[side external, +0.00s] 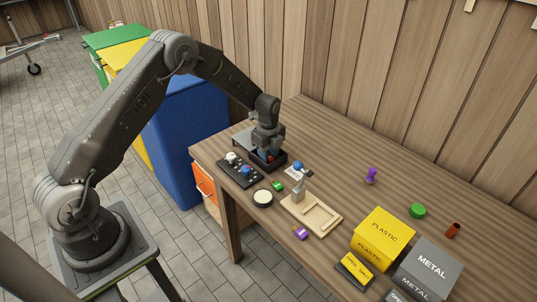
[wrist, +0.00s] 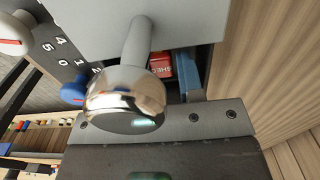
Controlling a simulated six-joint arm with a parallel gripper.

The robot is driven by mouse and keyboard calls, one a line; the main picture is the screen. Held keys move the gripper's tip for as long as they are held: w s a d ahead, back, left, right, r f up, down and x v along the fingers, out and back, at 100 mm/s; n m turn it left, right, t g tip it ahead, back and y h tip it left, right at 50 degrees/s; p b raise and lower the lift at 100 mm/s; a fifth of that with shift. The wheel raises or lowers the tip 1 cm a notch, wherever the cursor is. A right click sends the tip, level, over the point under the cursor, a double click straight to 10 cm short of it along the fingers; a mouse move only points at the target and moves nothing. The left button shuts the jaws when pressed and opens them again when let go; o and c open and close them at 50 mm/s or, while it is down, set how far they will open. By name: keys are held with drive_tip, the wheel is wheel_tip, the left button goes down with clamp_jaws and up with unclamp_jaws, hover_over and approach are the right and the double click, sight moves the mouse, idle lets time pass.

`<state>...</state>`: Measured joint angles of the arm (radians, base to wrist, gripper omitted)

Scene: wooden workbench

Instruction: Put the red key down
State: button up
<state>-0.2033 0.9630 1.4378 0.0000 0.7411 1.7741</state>
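The red key shows in the wrist view as a red tag (wrist: 160,65) with white lettering that seems to read "SHED". A chrome ball and grey parts cover much of it. A bit of red (side external: 270,157) also shows below my gripper (side external: 268,150) in the side view. My gripper points down at a small dark open tray (side external: 280,164) at the bench's far left. Its fingertips are hidden, so I cannot tell whether they grip the tag or whether the tag rests on anything.
A black panel with a white knob (side external: 231,156) and a blue knob (side external: 246,170) lies left of the tray. A green tag (side external: 278,186), a wooden board (side external: 322,217) and a purple tag (side external: 300,232) lie nearer. Yellow (side external: 383,233) and grey (side external: 430,262) boxes stand right. The bench's back middle is mostly clear.

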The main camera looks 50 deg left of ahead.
drive_tip(key=s+d+r+n+t, duration=0.1)
drive_tip(key=s+d+r+n, duration=0.15)
drive_tip(key=r, duration=0.85)
drive_tip(key=s+d+r+n, duration=0.1)
drive_tip(key=s+r+n, duration=0.15)
drive_tip(key=r, duration=0.85)
drive_tip(key=s+d+r+n+t, duration=0.2)
drive_tip(key=s+d+r+n, duration=0.15)
drive_tip(key=s+r, duration=0.45)
drive_tip(key=s+d+n+t, duration=0.2)
drive_tip(key=s+n, duration=0.7)
drive_tip(key=s, duration=0.9)
drive_tip(key=shift+d+t, duration=0.3)
drive_tip(key=shift+d, duration=0.45)
drive_tip(key=shift+r+n, duration=0.15)
drive_tip(key=shift+n, duration=0.1)
drive_tip(key=shift+c, duration=0.5)
